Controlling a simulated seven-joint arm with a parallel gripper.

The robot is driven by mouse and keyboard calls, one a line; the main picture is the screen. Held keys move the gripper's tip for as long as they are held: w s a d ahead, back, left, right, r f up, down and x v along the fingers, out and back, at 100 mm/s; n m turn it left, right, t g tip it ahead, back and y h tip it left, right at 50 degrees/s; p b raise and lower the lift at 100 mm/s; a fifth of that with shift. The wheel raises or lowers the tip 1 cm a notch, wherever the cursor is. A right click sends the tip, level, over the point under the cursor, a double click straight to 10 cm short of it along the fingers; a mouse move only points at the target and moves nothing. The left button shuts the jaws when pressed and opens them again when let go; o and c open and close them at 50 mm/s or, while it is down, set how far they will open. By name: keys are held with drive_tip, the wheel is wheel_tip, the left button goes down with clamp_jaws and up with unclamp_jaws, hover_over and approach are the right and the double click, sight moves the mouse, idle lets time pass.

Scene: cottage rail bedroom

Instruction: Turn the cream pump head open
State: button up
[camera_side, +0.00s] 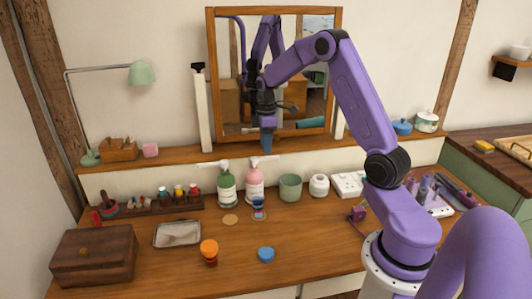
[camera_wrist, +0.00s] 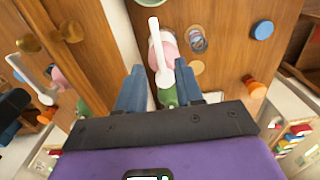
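Two pump bottles stand at the back of the desk, a green bottle (camera_side: 227,190) and a pink bottle (camera_side: 254,185). Both have pale pump heads with long spouts; the labels are too small to read. The pink bottle's pump head (camera_side: 262,159) is just below my gripper (camera_side: 267,148). The green bottle's pump head (camera_side: 213,163) is to its left. In the wrist view, my gripper (camera_wrist: 160,78) is open, its fingers either side of a pale pump head (camera_wrist: 158,50) with the pink bottle (camera_wrist: 170,48) behind. I cannot tell whether the fingers touch it.
A mirror (camera_side: 286,78) and shelf ledge (camera_side: 180,148) stand close behind the bottles. A green cup (camera_side: 290,187) and a white jar (camera_side: 319,185) stand to the right. The desk's front middle is mostly clear.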

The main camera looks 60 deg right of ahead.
sight(265, 159)
drive_tip(key=shift+f, duration=2)
clamp_jaws()
